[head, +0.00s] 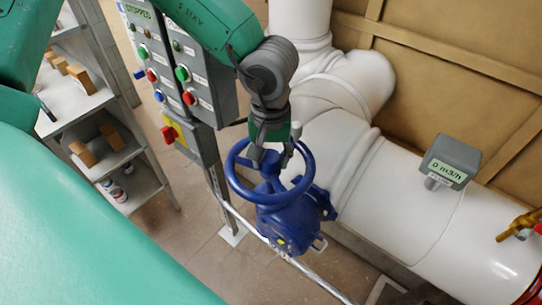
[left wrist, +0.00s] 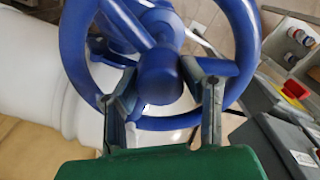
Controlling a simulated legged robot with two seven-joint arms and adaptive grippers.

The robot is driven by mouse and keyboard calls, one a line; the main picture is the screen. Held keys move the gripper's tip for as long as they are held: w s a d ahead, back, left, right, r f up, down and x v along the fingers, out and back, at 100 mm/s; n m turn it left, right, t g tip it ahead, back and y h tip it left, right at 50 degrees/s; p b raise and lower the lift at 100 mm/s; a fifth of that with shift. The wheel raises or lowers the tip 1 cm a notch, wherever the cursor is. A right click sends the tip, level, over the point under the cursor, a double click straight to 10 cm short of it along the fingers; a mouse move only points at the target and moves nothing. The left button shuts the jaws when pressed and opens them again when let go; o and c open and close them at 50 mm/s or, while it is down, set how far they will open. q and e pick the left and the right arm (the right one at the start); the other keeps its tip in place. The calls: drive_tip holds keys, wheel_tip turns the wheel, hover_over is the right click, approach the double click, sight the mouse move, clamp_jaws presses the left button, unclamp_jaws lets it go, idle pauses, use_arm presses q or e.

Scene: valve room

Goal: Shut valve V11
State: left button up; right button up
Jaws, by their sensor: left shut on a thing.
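A blue valve with a round handwheel (head: 233,186) stands in the middle of the head view, its blue body (head: 287,220) joined to the white pipe. My left gripper (head: 268,155) reaches down from above to the wheel. In the left wrist view the handwheel (left wrist: 248,30) fills the top, and my left gripper's two fingers (left wrist: 160,92) are on either side of the blue hub (left wrist: 160,75), shut on the wheel at its middle. The fingertips are partly hidden by the spokes. No V11 label is readable. My right gripper is not in view.
A thick white pipe (head: 400,190) runs to the lower right, with a grey flow meter (head: 450,160) reading 0 m3/h. Control boxes with buttons (head: 205,90) stand left of the valve. A grey shelf (head: 75,115) with small boxes is at the left.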

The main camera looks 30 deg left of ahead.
use_arm(q)
drive_tip(key=m, duration=0.6)
drive_tip(key=shift+s+m, duration=0.1)
drive_tip(key=shift+m, duration=0.2)
drive_tip(key=o, duration=1.3)
drive_tip(key=shift+c, duration=0.2)
drive_tip(key=shift+r, duration=3.25)
